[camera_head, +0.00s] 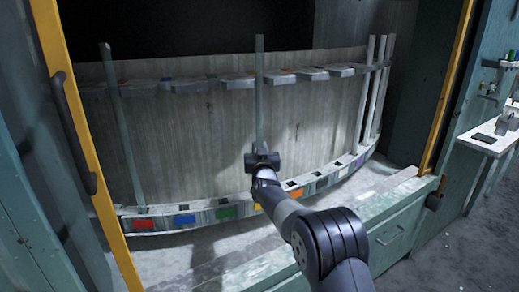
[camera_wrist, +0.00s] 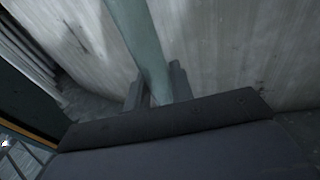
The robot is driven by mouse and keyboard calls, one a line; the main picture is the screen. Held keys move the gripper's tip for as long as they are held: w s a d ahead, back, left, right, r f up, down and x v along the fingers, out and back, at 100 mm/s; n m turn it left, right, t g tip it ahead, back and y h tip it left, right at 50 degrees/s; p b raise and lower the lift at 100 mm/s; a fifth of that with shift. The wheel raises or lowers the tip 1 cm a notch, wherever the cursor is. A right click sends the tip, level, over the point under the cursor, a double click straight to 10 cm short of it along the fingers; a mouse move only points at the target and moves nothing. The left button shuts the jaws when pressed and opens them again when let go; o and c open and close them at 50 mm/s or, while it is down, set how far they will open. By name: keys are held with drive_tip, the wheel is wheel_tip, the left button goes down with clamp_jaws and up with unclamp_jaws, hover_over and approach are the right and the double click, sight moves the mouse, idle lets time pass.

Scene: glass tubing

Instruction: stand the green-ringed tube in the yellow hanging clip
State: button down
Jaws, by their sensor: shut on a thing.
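My gripper (camera_head: 262,160) is shut on a pale green-tinted glass tube (camera_head: 260,90), which stands close to upright and reaches above the upper rail. In the wrist view the tube (camera_wrist: 146,45) runs up from between the two dark fingers of my gripper (camera_wrist: 157,90). No green ring shows on it; its lower part is hidden by my gripper. A small yellow patch (camera_head: 258,207) shows on the lower rail, partly behind my arm. Hanging clips line the upper rail (camera_head: 238,82); their colours are too small to tell surely, so I cannot single out the yellow one.
The curved lower rail (camera_head: 205,217) carries coloured patches. Yellow-edged door frames (camera_head: 90,150) flank the opening. A side bench (camera_head: 490,142) stands right.

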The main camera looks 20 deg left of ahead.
drive_tip(key=c, duration=1.1)
unclamp_jaws()
drive_tip(key=shift+c, duration=0.2)
drive_tip(key=b+v, duration=0.1)
drive_tip(key=v, duration=0.9)
drive_tip(key=shift+s+d+b, duration=0.15)
drive_tip(key=shift+s+b, duration=0.2)
drive_tip(key=x, duration=0.3)
drive_tip(key=p+x, duration=0.1)
drive_tip(key=x, duration=0.3)
drive_tip(key=p+x, duration=0.1)
drive_tip(key=x, duration=0.3)
drive_tip(key=shift+s+r, duration=0.1)
drive_tip(key=shift+r, duration=0.25)
